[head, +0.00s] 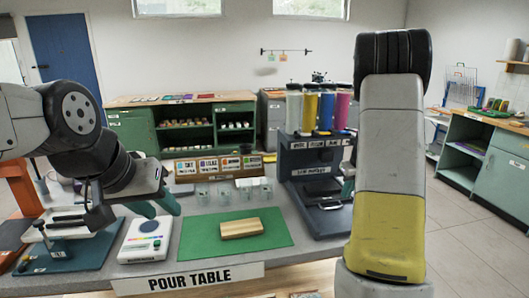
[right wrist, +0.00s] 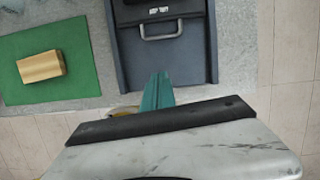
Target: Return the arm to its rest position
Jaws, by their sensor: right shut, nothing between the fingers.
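My left gripper (head: 157,206) is at the left of the head view, above the table's left side. Its teal fingers look apart, with nothing seen between them. My right arm (head: 389,150) rises large at the right of the head view and hides most of its gripper. In the right wrist view my right gripper (right wrist: 156,92) is shut and empty. Its teal fingers lie together, by the front end of the dark blue rack (right wrist: 202,71). Whether they touch the rack I cannot tell.
The pour table (head: 190,275) holds a green mat (head: 200,240) with a wooden block (head: 241,228), and a white scale-like device (head: 146,240). The dark rack (head: 312,205) bears several coloured cylinders (head: 326,108). Clear cups (head: 225,190) stand behind the mat. Open floor (head: 465,255) lies right.

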